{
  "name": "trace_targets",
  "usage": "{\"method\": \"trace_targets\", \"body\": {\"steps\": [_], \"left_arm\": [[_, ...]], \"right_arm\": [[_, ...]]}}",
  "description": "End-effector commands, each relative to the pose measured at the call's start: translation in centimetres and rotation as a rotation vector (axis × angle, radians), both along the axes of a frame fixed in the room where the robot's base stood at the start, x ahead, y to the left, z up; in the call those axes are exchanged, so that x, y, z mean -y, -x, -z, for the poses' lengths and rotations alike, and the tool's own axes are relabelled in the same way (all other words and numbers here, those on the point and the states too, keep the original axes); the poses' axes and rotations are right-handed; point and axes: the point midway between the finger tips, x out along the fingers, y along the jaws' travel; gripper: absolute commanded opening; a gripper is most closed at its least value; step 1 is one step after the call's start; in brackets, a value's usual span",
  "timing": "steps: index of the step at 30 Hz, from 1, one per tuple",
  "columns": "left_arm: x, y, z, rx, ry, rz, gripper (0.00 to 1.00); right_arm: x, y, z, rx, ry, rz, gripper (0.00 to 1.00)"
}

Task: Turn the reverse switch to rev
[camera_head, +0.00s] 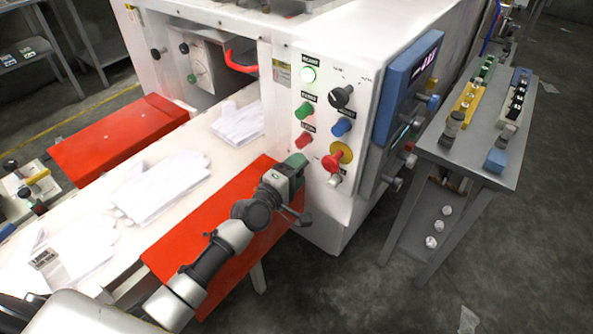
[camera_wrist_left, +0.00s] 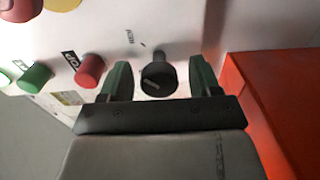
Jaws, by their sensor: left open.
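The reverse switch (camera_wrist_left: 158,79) is a black rotary knob with a pale line on its face, on the white control panel (camera_head: 345,200). In the left wrist view it sits between the two green-lined fingers of my left gripper (camera_wrist_left: 160,72), with a gap on each side. A small printed label, seemingly "REV", is beside it. In the head view my left gripper (camera_head: 297,165) is at the panel's lower left and hides the switch. My left gripper is open. My right gripper is not in view.
A red button (camera_head: 304,140) and green button (camera_head: 303,111) are above my gripper. A red emergency stop (camera_head: 332,162) on yellow and another black knob (camera_head: 341,96) are to the right. A red guard (camera_head: 210,240) lies beneath my arm. White gloves (camera_head: 165,185) lie on the belt.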

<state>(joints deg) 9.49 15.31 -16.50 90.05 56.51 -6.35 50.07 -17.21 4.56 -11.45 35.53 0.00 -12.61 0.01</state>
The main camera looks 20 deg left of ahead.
Motion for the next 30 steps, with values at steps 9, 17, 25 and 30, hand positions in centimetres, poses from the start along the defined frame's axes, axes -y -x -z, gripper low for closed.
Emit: {"method": "trace_targets", "body": {"steps": [9,17,25,30], "left_arm": [[-1.3,3.5,0.2,-0.003,-0.001,0.0,0.63],[-3.0,8.2,0.2,-0.002,-0.002,0.001,0.63],[-3.7,10.1,0.0,-0.001,-0.001,0.0,0.63],[-3.7,10.2,0.0,-0.001,0.0,0.0,0.63]], "right_arm": [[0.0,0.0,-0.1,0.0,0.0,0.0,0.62],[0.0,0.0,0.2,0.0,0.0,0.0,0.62],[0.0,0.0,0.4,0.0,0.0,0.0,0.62],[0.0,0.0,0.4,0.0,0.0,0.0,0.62]]}}
